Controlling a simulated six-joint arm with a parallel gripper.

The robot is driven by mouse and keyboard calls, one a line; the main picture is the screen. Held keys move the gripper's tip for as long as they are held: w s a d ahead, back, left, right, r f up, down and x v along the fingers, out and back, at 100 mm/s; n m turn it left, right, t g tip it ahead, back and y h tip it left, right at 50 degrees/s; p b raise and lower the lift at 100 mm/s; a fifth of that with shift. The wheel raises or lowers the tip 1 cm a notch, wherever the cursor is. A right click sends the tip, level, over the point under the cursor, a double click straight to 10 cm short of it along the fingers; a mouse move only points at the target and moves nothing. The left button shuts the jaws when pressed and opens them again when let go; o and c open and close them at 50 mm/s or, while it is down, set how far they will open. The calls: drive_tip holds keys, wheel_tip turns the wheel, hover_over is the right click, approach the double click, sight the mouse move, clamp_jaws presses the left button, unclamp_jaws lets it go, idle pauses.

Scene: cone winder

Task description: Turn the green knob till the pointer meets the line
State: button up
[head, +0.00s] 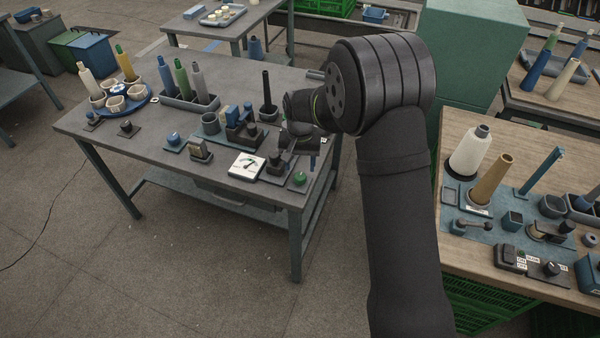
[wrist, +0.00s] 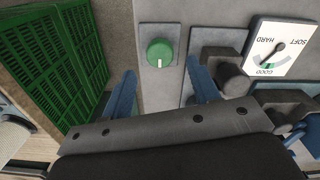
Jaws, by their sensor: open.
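The green knob (wrist: 159,53) is round with a white mark and sits on a small grey plate; it also shows near the table's front corner in the head view (head: 299,178). My gripper (wrist: 161,66) is open, its two blue fingers apart on either side of the knob in the wrist view, not visibly touching it. In the head view my arm partly hides the gripper. The white gauge card (wrist: 288,42) lies beside the knob, upside down in the wrist view, with a dark pointer, a green patch and the words SOFT, HARD and GOOD. The pointer's exact reading is too small to tell.
A dark block with a round knob (wrist: 232,80) stands between the green knob and the gauge. Bobbins in a rack (head: 190,100), a blue tray of cups (head: 125,105) and small fixtures fill the grey table (head: 90,125).

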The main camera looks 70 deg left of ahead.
sight(300, 175)
drive_tip(key=shift+f, duration=2.25)
drive_tip(key=shift+c, duration=0.2)
